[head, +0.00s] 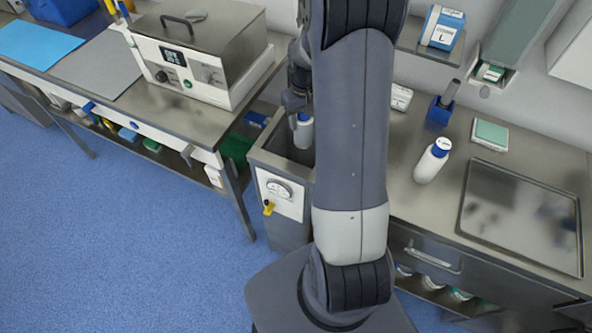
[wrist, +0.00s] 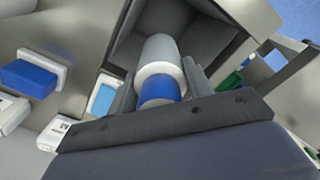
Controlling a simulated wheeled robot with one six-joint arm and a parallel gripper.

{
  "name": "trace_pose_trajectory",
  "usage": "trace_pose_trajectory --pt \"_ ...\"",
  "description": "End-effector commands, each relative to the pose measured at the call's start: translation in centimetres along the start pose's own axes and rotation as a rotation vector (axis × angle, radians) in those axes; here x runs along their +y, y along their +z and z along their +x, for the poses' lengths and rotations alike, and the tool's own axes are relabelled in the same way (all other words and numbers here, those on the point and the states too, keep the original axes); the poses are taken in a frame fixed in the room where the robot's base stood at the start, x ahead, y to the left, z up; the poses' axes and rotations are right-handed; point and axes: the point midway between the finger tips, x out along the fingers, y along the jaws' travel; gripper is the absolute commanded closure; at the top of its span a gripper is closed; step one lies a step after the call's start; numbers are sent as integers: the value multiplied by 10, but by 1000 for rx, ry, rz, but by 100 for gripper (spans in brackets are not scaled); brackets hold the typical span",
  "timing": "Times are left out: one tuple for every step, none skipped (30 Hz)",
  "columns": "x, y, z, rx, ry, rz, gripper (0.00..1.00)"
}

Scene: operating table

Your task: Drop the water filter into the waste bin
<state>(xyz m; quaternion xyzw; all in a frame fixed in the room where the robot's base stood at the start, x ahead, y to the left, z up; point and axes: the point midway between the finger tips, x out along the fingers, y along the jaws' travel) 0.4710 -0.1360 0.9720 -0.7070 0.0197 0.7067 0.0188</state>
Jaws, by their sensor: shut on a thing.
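My gripper (head: 297,100) is shut on a white cylinder with a blue end, which I take as the water filter (head: 304,132). In the wrist view the filter (wrist: 160,58) sits between the two fingers, blue end towards my wrist. It is over the mouth of an open grey metal container, which I take as the waste bin (head: 262,158). The bin's dark inside (wrist: 205,35) shows behind the filter in the wrist view. I cannot tell how far the filter reaches into it. My arm hides the bin's right side in the head view.
A boxy device (head: 195,55) stands on the left bench. A dial (head: 279,188) and yellow handle (head: 268,208) are on the bin's front.

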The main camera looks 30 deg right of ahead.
Motion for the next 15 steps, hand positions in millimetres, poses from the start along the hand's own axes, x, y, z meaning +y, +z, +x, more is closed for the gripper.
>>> trace_pose_trajectory --pt "0 0 6 0 0 0 78" --pt "0 0 9 0 0 0 78" --pt "0 0 13 0 0 0 78" --pt "0 0 16 0 0 0 78" --pt "0 0 20 0 0 0 78" --pt "0 0 25 -1 0 0 78" --pt "0 0 29 -1 0 0 78" --pt "0 0 33 -1 0 0 78" --pt "0 0 38 -1 0 0 78" --pt "0 0 41 -1 0 0 78" --pt "0 0 44 -1 0 0 78" --pt "0 0 48 0 0 0 78" --pt "0 0 50 0 0 0 78" --pt "0 0 52 0 0 0 78" --pt "0 0 53 0 0 0 78"
